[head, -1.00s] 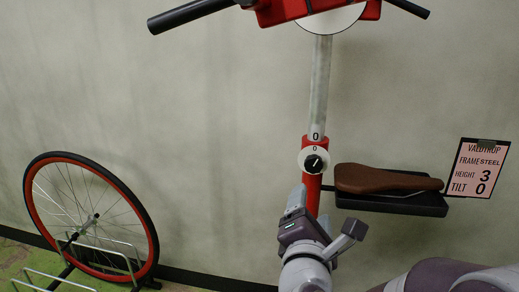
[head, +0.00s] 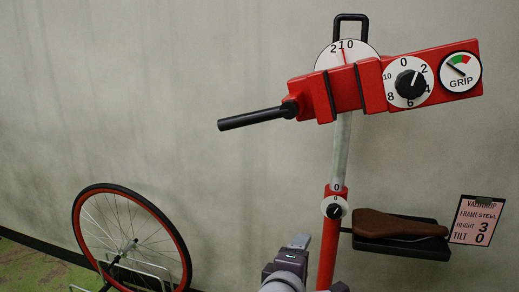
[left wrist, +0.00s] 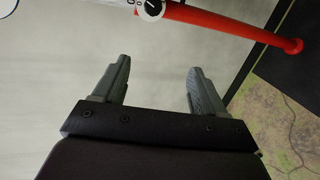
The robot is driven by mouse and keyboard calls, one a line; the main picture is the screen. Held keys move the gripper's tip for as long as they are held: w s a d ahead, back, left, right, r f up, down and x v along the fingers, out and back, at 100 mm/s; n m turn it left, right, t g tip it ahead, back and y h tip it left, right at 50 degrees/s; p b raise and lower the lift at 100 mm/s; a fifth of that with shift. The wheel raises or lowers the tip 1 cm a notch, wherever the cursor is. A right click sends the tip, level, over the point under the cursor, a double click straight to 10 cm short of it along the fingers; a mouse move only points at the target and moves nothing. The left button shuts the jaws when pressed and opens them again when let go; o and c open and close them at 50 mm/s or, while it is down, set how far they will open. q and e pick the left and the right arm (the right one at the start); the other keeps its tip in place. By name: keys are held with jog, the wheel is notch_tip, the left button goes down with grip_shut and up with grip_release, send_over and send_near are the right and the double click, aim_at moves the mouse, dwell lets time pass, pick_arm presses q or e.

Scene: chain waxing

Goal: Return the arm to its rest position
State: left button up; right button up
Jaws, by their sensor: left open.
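My left gripper (head: 318,262) is low in the middle of the head view, in front of the red lower post (head: 331,240) of the repair stand. Its lower part is cut off by the picture edge. In the left wrist view my left gripper (left wrist: 158,68) has its two grey fingers wide apart, with nothing between them. The red post (left wrist: 235,28) crosses the top right there, beyond the fingers and apart from them. My right gripper is in neither view.
The red clamp head (head: 345,92) with dials and a black handle (head: 250,119) is above. A brown saddle (head: 400,224) lies on a black tray (head: 400,246) beside a card (head: 477,220). A red-rimmed wheel (head: 180,245) stands at left. Open wall space lies between wheel and post.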

pick_arm(q)
jog(key=s+a+r+m+g+y+p, duration=0.1)
jog(key=s+a+r+m+g+p, duration=0.25)
jog(key=a+p, duration=0.5)
jog(key=s+a+r+m+g+y+p, duration=0.1)
jog(key=a+r+m+g+y+p, duration=0.15)
jog(key=a+r+m+p, duration=0.6)
jog(key=s+a+f+m+g+y+p, duration=0.1)
jog(key=s+a+m+g+y+p, duration=0.1)
jog(key=s+a+g+p, duration=0.4)
jog(key=s+a+p, duration=0.3)
jog(key=s+p, duration=0.3)
jog(key=shift+s+m+g, duration=0.25)
jog(key=shift+m+g, duration=0.05)
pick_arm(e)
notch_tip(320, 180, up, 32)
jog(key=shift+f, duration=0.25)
pick_arm(q)
jog(key=shift+w, duration=0.1)
